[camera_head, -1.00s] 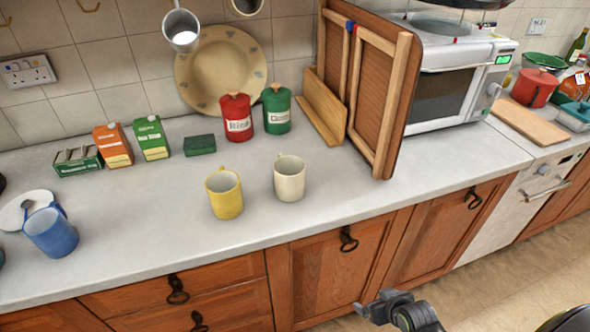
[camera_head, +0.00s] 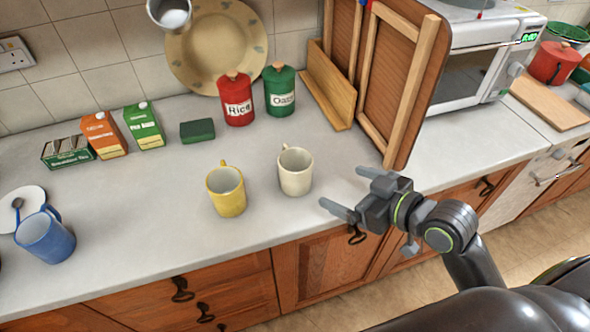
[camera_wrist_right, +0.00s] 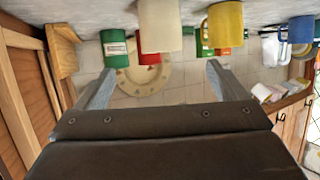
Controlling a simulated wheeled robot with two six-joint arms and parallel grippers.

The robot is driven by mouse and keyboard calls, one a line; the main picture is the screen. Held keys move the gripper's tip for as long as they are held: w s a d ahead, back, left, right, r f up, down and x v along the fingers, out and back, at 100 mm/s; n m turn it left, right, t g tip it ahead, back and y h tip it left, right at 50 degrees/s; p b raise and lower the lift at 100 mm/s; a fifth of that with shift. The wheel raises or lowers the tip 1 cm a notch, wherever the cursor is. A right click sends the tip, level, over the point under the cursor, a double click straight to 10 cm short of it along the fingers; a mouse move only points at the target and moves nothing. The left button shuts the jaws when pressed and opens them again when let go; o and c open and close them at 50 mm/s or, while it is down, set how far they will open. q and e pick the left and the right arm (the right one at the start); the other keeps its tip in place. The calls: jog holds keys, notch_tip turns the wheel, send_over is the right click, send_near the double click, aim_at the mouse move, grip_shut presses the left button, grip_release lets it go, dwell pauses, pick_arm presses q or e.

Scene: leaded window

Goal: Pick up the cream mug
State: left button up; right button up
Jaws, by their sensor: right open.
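The cream mug (camera_head: 295,173) stands upright on the counter, just right of the yellow mug (camera_head: 226,191). My right gripper (camera_head: 341,191) is open and empty at the counter's front edge, to the right of the cream mug and apart from it. Its fingers point left toward the mug. In the right wrist view the cream mug (camera_wrist_right: 160,27) shows at the top, beyond and between the two spread fingers (camera_wrist_right: 156,85). My left gripper is not in view.
A wooden framed board (camera_head: 408,95) stands on the counter behind my right gripper. The red Rice canister (camera_head: 238,102) and green canister (camera_head: 280,92) stand behind the mugs. A blue mug (camera_head: 45,238) is at the left.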

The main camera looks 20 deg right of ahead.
aim_at(308, 172)
jog(key=p+x, duration=0.1)
jog(key=x, duration=1)
jog(key=shift+w+a+f, duration=0.1)
jog(key=shift+f, duration=0.05)
jog(key=shift+w+a+f+p, duration=0.2)
jog(key=shift+w+p, duration=0.15)
jog(key=shift+p, duration=0.05)
jog(key=shift+f+p+x, duration=0.25)
jog(key=shift+p+x, duration=0.25)
jog(key=shift+x, duration=1.65)
jog(key=shift+s, duration=0.15)
jog(key=c, duration=1.3)
jog(key=shift+o, duration=0.2)
jog(key=shift+r, duration=0.1)
notch_tip(308, 172, up, 10)
